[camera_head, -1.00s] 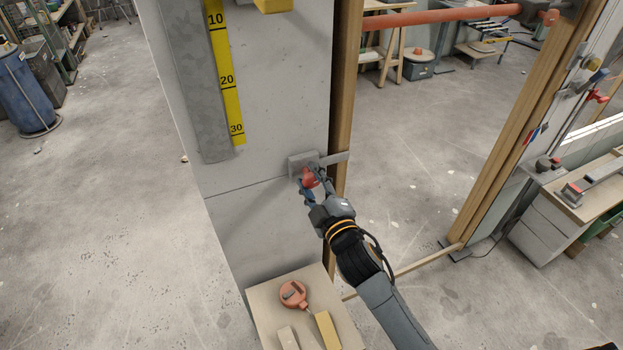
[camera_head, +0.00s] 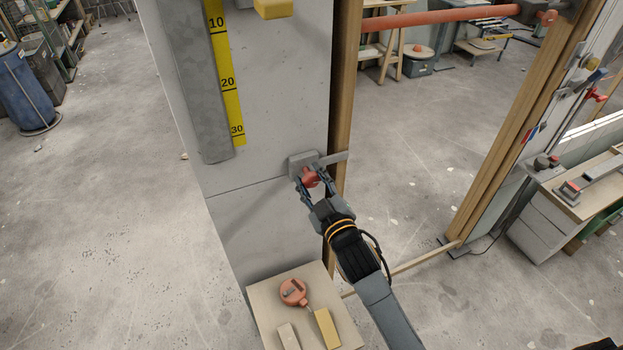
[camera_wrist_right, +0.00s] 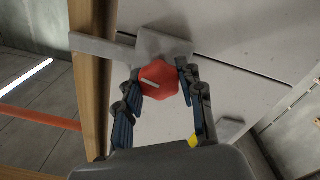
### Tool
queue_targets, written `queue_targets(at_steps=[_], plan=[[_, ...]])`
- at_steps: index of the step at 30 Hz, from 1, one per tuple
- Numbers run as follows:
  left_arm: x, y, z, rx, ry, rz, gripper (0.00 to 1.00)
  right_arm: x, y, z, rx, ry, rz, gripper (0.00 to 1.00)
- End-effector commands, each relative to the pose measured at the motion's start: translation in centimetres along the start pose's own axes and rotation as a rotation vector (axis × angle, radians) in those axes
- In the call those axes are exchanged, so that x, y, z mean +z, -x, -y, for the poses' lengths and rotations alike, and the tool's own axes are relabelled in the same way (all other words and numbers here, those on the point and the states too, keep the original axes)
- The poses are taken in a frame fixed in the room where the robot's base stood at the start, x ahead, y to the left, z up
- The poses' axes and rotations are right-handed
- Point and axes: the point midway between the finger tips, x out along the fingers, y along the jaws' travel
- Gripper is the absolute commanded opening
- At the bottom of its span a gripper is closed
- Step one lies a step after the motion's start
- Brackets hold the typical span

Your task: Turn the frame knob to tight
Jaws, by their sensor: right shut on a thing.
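The red frame knob (camera_head: 310,178) sits on a grey metal bracket (camera_head: 300,162) fixed where the grey wall panel meets the wooden post. In the right wrist view the knob (camera_wrist_right: 159,78) is red and many-sided, with a pale line on its face pointing slantwise. My right gripper (camera_head: 311,183) is shut on the knob, one finger on each side, as the right wrist view also shows (camera_wrist_right: 158,84). The knob's far side is hidden. My left gripper is not in view.
A small table (camera_head: 266,308) below holds a round orange tool (camera_head: 293,292), a yellow block (camera_head: 327,328) and a pale block (camera_head: 288,336). A yellow scale (camera_head: 228,85) runs down the wall panel. A wooden post (camera_head: 345,90) stands right beside the knob.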

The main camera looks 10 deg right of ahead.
Motion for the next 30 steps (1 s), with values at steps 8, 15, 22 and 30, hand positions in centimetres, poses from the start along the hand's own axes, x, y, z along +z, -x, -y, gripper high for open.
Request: queue_targets(at_steps=[8,15,22,30], plan=[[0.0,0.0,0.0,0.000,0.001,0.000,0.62,0.0,0.0,0.0,0.000,0.001,0.000,0.46],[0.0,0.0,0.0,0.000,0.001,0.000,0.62,0.0,0.0,0.0,0.000,0.001,0.000,0.62],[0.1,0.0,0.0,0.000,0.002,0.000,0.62,0.1,0.6,0.1,-0.001,0.001,0.001,0.62],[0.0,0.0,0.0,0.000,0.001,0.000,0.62,0.1,5.5,0.1,-0.002,0.001,0.002,0.62]])
